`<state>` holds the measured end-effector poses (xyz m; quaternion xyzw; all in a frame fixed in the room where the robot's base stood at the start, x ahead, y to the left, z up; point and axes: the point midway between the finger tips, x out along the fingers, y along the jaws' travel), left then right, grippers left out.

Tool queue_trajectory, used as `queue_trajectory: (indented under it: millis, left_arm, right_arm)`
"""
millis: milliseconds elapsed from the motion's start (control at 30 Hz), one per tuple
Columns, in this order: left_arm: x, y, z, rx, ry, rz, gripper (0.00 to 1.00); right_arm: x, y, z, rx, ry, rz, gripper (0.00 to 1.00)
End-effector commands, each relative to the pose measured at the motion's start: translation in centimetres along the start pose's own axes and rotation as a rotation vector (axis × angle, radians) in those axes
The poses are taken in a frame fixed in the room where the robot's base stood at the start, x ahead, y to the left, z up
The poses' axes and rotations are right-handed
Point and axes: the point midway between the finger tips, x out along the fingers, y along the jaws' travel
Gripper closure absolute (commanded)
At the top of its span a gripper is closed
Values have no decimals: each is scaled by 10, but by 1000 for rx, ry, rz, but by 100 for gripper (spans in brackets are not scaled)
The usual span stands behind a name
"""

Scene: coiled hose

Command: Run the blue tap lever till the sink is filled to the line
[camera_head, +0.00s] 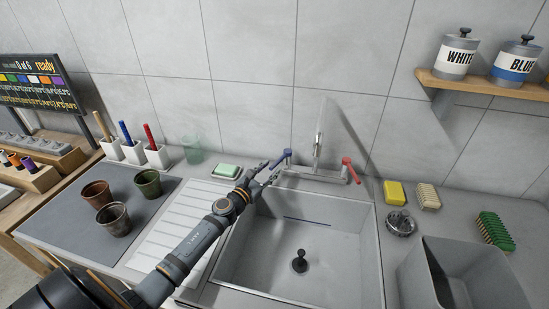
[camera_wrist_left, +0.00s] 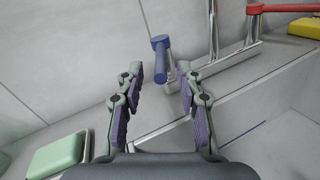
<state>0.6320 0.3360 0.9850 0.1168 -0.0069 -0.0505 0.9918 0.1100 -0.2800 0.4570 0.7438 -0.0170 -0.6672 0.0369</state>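The blue tap lever (camera_head: 284,155) stands at the left end of the chrome tap (camera_head: 315,173) behind the sink (camera_head: 335,272). My left gripper (camera_head: 269,168) is open just left of the lever. In the left wrist view the blue lever (camera_wrist_left: 161,60) shows ahead, between the two spread fingers (camera_wrist_left: 161,78); I cannot tell whether they touch it. A dark blue line (camera_head: 307,222) runs on the sink's back wall. A black plug-like piece (camera_head: 300,262) sits on the sink floor. No water is visible in the sink. My right gripper is out of view.
The red lever (camera_head: 351,170) is at the tap's right end. Green soap on a dish (camera_head: 226,171) lies left of my gripper. A yellow sponge (camera_head: 394,193), brushes and a grey bin (camera_head: 462,275) are right. Three pots (camera_head: 114,218) stand on a mat at left.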

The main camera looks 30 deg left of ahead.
Motion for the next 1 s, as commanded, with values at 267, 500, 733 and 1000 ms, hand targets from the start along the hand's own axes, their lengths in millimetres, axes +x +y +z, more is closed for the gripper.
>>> queue_trajectory:
  millis: [267,500,733,1000]
  left_arm:
    - [33,-1,-1,-1,0,-1,63]
    - [35,-1,-2,0,1,-1,63]
    - [35,-1,-2,-1,1,-1,88]
    - [35,-1,-2,-1,1,-1,100]
  right_arm:
    - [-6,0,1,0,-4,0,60]
    - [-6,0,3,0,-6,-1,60]
    - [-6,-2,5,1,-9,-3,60]
    - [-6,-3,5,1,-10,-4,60]
